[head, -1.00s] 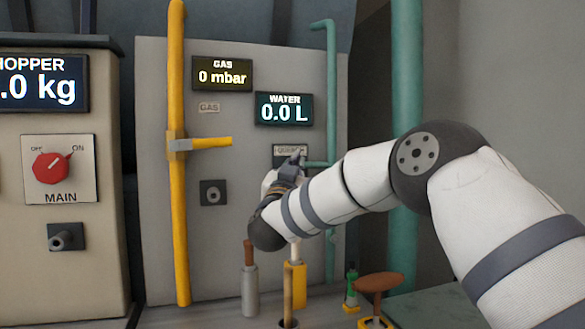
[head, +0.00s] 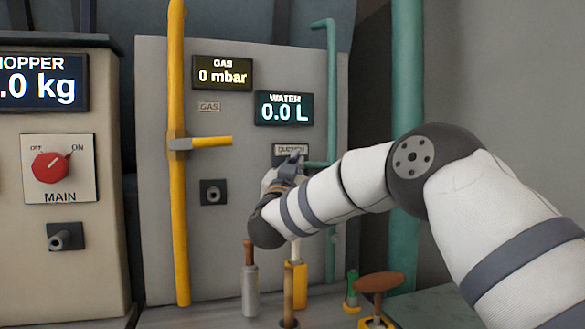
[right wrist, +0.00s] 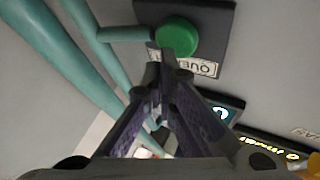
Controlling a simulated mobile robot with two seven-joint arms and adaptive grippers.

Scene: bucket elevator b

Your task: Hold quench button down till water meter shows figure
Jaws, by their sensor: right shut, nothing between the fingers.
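The green quench button (right wrist: 178,37) sits on a dark plate with a QUENCH label in the right wrist view. In the head view the QUENCH label (head: 291,149) shows, but my right gripper (head: 290,165) and arm hide the button. In the right wrist view the right gripper (right wrist: 162,78) is shut and empty, its tips at the lower edge of the button in the picture. I cannot tell whether they touch it. The water meter (head: 284,108) reads 0.0 L. My left gripper is not in view.
The gas meter (head: 222,73) reads 0 mbar. A yellow gas pipe with a yellow lever (head: 205,142) runs up the panel's left side. A teal pipe (head: 331,90) runs right of the meters. Several handles and a brown-topped stool-like knob (head: 380,282) stand below.

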